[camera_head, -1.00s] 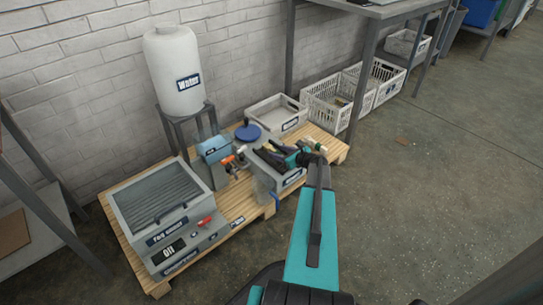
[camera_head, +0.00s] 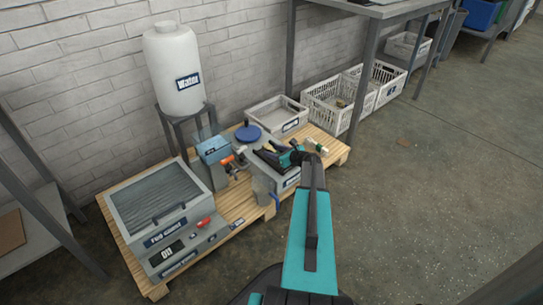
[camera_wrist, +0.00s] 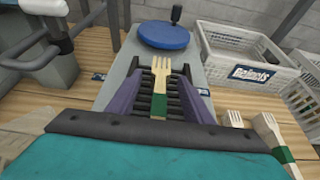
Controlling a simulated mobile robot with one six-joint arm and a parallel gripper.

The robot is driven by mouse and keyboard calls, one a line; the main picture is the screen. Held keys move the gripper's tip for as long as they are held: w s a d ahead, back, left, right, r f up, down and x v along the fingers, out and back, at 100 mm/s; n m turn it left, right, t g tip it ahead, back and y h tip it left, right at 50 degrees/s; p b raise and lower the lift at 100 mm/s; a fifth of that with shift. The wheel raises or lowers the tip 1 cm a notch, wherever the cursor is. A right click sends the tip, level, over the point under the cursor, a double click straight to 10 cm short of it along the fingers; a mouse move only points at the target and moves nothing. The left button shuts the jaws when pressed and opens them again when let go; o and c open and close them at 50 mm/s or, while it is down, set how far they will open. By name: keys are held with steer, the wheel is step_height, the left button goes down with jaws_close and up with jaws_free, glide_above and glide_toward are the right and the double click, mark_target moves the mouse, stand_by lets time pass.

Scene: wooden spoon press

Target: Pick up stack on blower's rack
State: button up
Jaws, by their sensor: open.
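A stack of wooden forks (camera_wrist: 159,82) with a green band lies on the dark slatted rack (camera_wrist: 178,105) of the grey blower (camera_wrist: 188,66), tines pointing away in the wrist view. My gripper (camera_wrist: 162,78) is open, with one purple finger on each side of the stack. I cannot tell whether the fingers touch it. In the head view my gripper (camera_head: 270,156) is over the grey blower box (camera_head: 262,184) and hides most of the rack. More wooden forks (camera_wrist: 268,130), one with a green band, lie to the right of the blower.
A blue disc with a black knob (camera_wrist: 164,35) is at the blower's far end. A white labelled crate (camera_wrist: 232,50) stands to its right. A blue-topped device (camera_head: 212,150), a lidded grey machine (camera_head: 160,205) and a water tank (camera_head: 174,70) are to the left.

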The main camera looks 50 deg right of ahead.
mark_target(274, 151)
jaws_close()
steer(key=shift+r, duration=0.15)
steer(key=shift+r+p, duration=0.7)
steer(key=shift+r, duration=0.1)
step_height(274, 151, up, 2)
steer(key=shift+r+p, duration=0.1)
steer(key=shift+p, duration=0.55)
steer(key=s+a+p, duration=0.2)
steer(key=s+a, duration=0.1)
steer(key=s, duration=0.4)
steer(key=s+a+p, duration=0.2)
steer(key=s+a, duration=0.2)
steer(key=s, duration=0.3)
steer(key=shift+a+r, duration=0.3)
steer(key=shift+r, duration=0.15)
